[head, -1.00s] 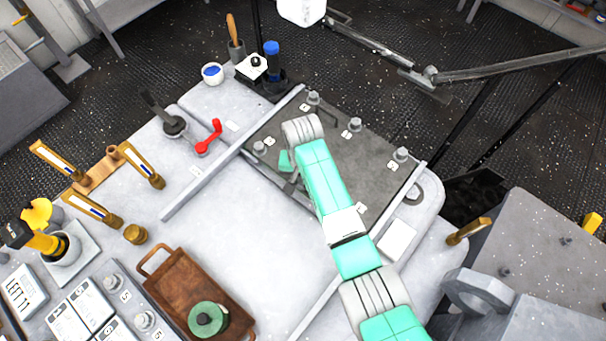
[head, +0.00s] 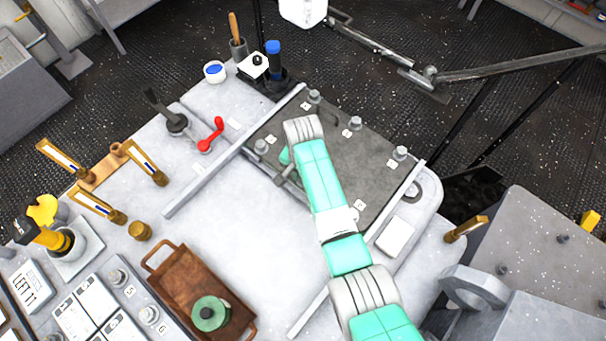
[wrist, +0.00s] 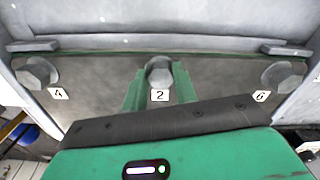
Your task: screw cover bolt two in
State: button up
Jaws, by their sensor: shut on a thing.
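The grey cover plate (head: 365,170) lies between two pale rails on the bench. In the wrist view, cover bolt two (wrist: 160,72) has a grey hexagonal head and stands behind a white tag marked 2. My gripper (wrist: 160,85) has its green fingers on either side of this bolt and is shut on it. In the head view my arm hides bolt two, and only a small green part of my gripper (head: 285,156) shows beside the wrist. Bolts with tags 4 (wrist: 37,73) and 6 (wrist: 283,75) sit at the left and right.
Other bolts (head: 354,123) stand up from the plate. A brown tray (head: 185,285) with a green round object (head: 210,313) lies lower left. The bench middle is clear.

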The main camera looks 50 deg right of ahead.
jog(key=shift+r, duration=0.1)
jog(key=o, duration=1)
notch_tip(320, 180, up, 8)
jog(key=shift+f, duration=0.1)
